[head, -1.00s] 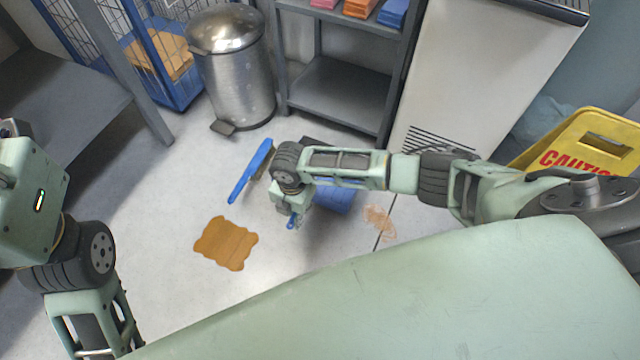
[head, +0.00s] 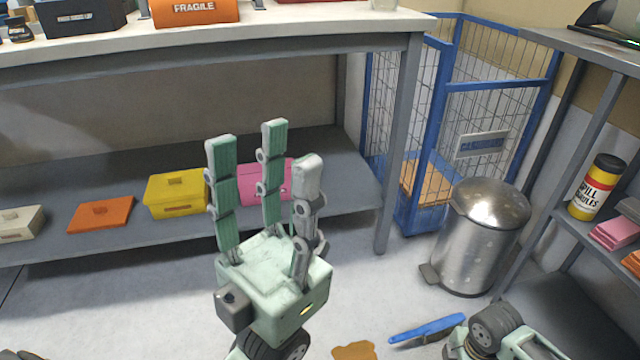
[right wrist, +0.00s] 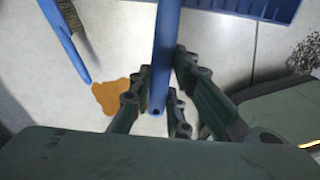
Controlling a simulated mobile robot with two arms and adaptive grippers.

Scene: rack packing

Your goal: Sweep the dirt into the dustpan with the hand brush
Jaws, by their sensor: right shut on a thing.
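The blue hand brush (head: 428,329) lies on the floor at the bottom of the head view; its handle and bristles also show at the upper left of the right wrist view (right wrist: 63,38). My right gripper (right wrist: 160,88) is shut on the handle of the blue dustpan (right wrist: 245,8), whose pan is partly cut off at the top. Speckled dirt (right wrist: 304,54) lies on the floor at the right of the right wrist view. My left gripper (head: 264,150) is open and empty, fingers upright, in front of the low shelf. The head view cuts off my right gripper.
An orange-brown flat patch (head: 355,351) lies on the floor near the brush. A metal pedal bin (head: 478,240) and a blue wire cage (head: 432,150) stand at the right. A table (head: 210,55) with a lower shelf (head: 110,240) holding several boxes fills the left.

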